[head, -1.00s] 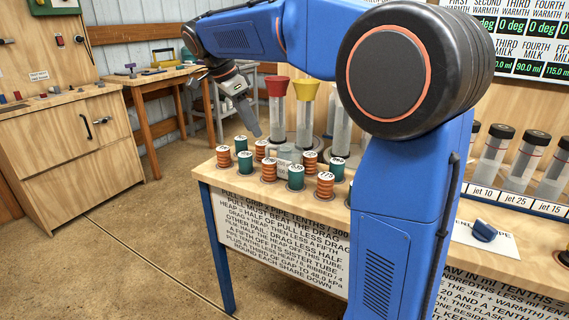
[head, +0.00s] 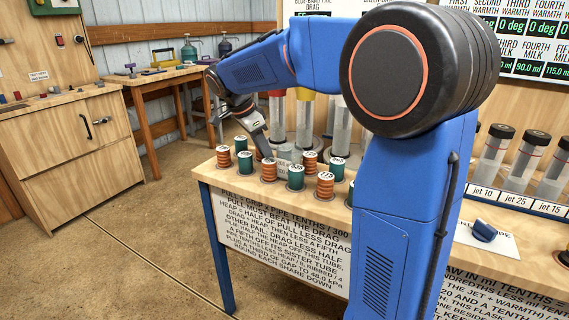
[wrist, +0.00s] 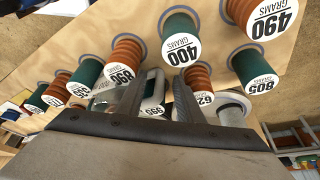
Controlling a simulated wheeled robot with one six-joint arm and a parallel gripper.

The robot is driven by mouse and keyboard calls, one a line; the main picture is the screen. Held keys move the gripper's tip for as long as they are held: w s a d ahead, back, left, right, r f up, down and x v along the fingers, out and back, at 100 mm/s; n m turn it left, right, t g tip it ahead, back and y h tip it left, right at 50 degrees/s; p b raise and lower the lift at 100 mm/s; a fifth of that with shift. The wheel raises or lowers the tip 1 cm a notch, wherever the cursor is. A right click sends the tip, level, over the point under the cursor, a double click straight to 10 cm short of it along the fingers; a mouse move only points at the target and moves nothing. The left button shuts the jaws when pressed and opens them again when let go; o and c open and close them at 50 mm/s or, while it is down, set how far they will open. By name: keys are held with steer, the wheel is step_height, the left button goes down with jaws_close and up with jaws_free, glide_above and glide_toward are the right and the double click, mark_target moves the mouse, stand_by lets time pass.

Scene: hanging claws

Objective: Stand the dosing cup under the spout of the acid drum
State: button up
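My gripper (head: 264,152) is low over the wooden table, among the numbered weights. In the wrist view its two fingers (wrist: 158,100) are spread apart. A grey loop-shaped piece (wrist: 153,88) shows between the fingers, with a white label reading 995 below it. I cannot tell whether either finger touches it. I cannot make out a dosing cup, a spout or a drum marked as acid in either view. A green vessel (head: 190,52) and a purple vessel (head: 225,46) stand on a far table, too small to identify.
Orange ribbed weights (head: 325,186) and green weights (head: 296,177) stand close around my gripper. Tall clear tubes with red (head: 277,115) and yellow tops stand behind. Dark-capped tubes (head: 493,155) stand at the right. The floor (head: 130,240) at the left is clear.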

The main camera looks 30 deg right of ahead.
jaws_close()
